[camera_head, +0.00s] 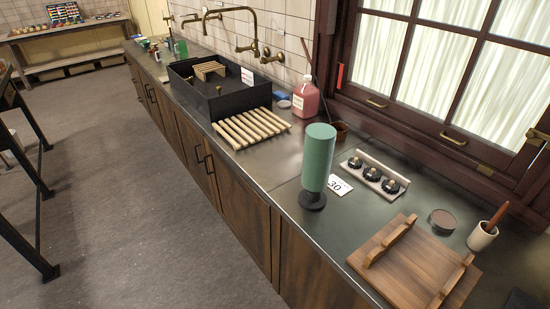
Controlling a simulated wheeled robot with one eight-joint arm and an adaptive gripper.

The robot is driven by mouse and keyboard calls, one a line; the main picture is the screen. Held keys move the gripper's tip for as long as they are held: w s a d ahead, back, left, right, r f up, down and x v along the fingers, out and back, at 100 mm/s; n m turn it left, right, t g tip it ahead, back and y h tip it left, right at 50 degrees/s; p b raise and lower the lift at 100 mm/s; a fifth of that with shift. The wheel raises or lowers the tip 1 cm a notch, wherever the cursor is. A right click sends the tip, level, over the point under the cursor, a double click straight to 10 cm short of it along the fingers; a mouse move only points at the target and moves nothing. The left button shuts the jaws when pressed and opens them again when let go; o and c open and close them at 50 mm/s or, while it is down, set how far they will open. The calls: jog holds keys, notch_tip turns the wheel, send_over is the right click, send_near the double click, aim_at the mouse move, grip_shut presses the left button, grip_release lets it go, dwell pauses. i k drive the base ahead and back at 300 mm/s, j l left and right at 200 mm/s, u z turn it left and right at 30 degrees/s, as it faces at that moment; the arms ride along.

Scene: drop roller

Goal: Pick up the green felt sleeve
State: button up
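The green felt sleeve (318,158) is a tall, pale green cylinder standing upright on the dark countertop (281,183). Its lower end sits at a round black base (312,200); I cannot tell how the two are joined. The sleeve is near the counter's front edge, right of the picture's middle. A white card marked 30 (338,187) lies just to its right, partly behind it. My gripper is not in view.
A wooden slatted rack (250,128) lies left of the sleeve, before a black sink (218,99). A pink bottle (305,98) stands behind. To the right are a panel of black knobs (375,178), a wooden board with handles (415,262) and a white cup (482,236).

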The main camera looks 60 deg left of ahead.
aim_at(320, 139)
jog(key=u, duration=1.85)
jog(key=i+j, duration=0.15)
jog(key=i+j+z, duration=0.25)
jog(key=j+z, duration=0.25)
jog(key=j, duration=0.15)
jog(key=i+j+z, duration=0.1)
jog(key=j+z, duration=0.25)
jog(key=z, duration=0.75)
